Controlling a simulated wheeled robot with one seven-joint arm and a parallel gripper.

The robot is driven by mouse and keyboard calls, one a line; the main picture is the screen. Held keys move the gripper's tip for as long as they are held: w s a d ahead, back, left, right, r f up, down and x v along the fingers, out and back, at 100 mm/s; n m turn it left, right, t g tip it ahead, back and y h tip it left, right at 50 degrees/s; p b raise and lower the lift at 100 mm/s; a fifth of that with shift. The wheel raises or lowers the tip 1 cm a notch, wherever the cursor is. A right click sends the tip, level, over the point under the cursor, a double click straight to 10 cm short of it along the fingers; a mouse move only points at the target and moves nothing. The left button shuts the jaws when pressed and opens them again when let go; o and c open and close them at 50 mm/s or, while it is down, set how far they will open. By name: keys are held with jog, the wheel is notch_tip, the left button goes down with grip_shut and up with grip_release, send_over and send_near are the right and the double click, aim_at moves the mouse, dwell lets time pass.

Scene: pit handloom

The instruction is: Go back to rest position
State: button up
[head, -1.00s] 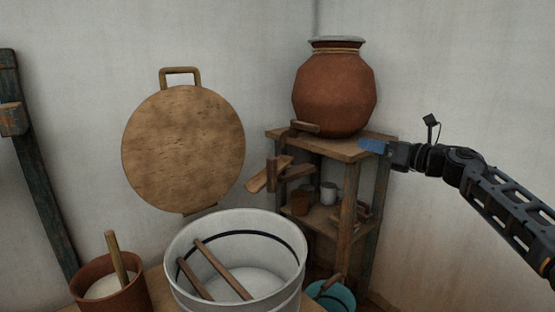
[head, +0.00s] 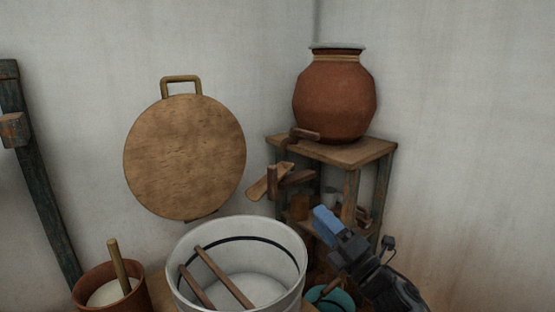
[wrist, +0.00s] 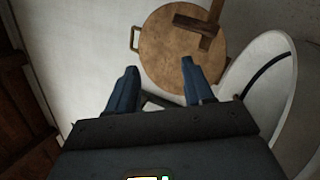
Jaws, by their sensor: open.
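My gripper (head: 325,222) has blue fingers and hangs in front of the corner shelf's lower part in the head view, right of the white bucket. In the wrist view my gripper (wrist: 159,68) shows its two blue fingers apart with nothing between them. Beyond the fingertips are the round wooden board and a dark wooden piece (wrist: 200,30). My gripper covers part of the shelf's lower level and of the teal bowl.
A clay pot (head: 335,98) stands on the wooden corner shelf (head: 345,152). A white bucket (head: 235,295) holds two sticks. A brown pot (head: 135,290) with a stick is left of it. A round board (head: 185,155) hangs on the wall. A teal bowl (head: 330,298) is low down.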

jog(key=s+d+f+m+t+h+p, duration=0.1)
jog(key=s+f+m+h, duration=0.25)
jog(key=s+m, duration=0.55)
jog(key=s+f+m+t+h+p, duration=0.15)
jog(key=s+m+h, duration=0.3)
jog(key=s, duration=0.75)
jog(key=s+d+f+m+h+p, duration=0.1)
jog(key=s+f+m+h, duration=0.2)
jog(key=s+m, duration=0.65)
jog(key=s+d+r+m+g+h+p, duration=0.1)
jog(key=s+d+r+m+g, duration=0.1)
jog(key=s, duration=1)
jog(key=s+d+r+m+g+h+p, duration=0.1)
jog(key=s+d+r+m+g+p, duration=0.1)
jog(key=s+d+r, duration=0.5)
jog(key=s+m+g, duration=0.1)
jog(key=s+m, duration=0.1)
jog(key=s, duration=0.4)
jog(key=shift+s+d+r+m+h, duration=0.2)
jog(key=shift+m+h, duration=0.1)
jog(key=shift+h, duration=0.1)
